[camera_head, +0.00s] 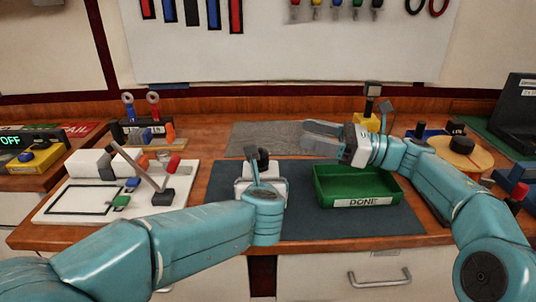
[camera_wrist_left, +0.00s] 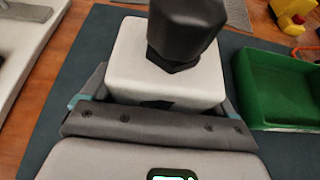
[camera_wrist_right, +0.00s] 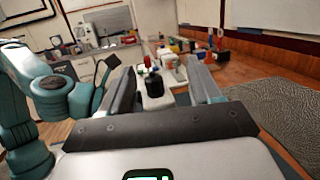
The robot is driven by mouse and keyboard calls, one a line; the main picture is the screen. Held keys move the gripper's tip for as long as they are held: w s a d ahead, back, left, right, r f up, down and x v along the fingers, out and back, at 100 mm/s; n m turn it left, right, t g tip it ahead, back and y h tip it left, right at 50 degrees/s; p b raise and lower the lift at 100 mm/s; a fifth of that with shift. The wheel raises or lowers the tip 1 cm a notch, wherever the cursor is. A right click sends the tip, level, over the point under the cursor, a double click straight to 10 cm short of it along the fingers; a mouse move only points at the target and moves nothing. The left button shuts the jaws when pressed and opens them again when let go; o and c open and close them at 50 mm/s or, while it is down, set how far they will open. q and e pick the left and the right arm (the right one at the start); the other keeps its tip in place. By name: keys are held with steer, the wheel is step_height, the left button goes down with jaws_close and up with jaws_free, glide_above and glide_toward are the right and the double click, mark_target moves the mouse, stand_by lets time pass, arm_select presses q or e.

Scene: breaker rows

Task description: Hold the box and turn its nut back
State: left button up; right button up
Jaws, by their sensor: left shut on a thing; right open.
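The white box (camera_wrist_left: 165,72) stands on the dark mat (camera_head: 300,224). A black nut (camera_wrist_left: 186,30) with a hexagonal foot sits on top of the box; it also shows in the head view (camera_head: 263,155). My left gripper (camera_head: 262,176) is shut on the box, one finger at each side. The arm partly hides the box in the head view. My right gripper (camera_head: 310,139) is open and empty, held above the table to the right of the box and apart from it. In the right wrist view the nut (camera_wrist_right: 154,84) shows beyond its open fingers.
A green tray (camera_head: 358,202) labelled DONE stands right of the box. A white board (camera_head: 75,198) with a lever and small blocks lies to the left. A grey textured mat (camera_head: 262,137) lies behind. Yellow items (camera_head: 367,122) stand behind the tray.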

steer(key=g+h, duration=0.2)
glide_toward(268, 154)
steer(key=d, duration=0.1)
steer(key=shift+t, duration=0.5)
steer(key=a, duration=0.3)
steer(key=w+a, duration=0.1)
steer(key=a, duration=0.3)
steer(key=a+f, duration=0.1)
steer(key=a, duration=0.3)
steer(key=shift+w, duration=0.4)
steer(key=shift+d, duration=0.1)
steer(key=shift+w, duration=0.1)
steer(key=c, duration=1.1)
